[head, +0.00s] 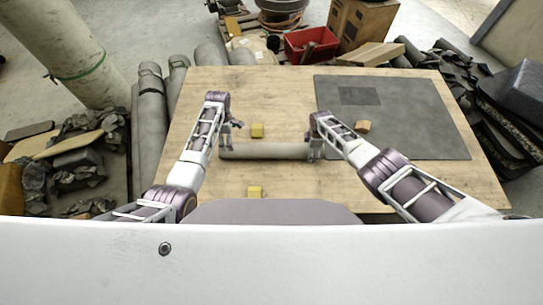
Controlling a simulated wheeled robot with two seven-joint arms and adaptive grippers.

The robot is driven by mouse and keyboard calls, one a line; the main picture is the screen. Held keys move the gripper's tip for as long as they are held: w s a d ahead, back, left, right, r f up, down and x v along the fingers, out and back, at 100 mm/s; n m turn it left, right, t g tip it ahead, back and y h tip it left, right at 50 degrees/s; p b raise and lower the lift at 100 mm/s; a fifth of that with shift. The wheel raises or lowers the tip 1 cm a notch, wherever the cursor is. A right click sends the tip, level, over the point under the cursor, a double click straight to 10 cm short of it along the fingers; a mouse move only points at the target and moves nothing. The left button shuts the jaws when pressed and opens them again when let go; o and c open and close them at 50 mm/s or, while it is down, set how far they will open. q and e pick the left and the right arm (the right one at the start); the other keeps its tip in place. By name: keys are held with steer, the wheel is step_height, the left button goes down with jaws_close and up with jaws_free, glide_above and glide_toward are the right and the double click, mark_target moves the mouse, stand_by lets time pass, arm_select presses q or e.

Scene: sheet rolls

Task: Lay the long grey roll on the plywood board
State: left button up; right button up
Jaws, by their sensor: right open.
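The long grey roll (265,151) lies left to right across the middle of the pale plywood board (290,185), between my two arms. My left gripper (227,143) is at the roll's left end; its fingers are small and partly hidden, so I cannot tell whether they are open or shut. My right gripper (314,151) is at the roll's right end, pointing down, with its jaws open. I cannot tell whether the roll touches the board or is slightly above it.
A red crate (311,44) and scrap piles surround the board.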

steer(key=shift+s+r, duration=0.15)
steer(key=shift+r, duration=5.05)
steer(key=shift+s+f, duration=0.1)
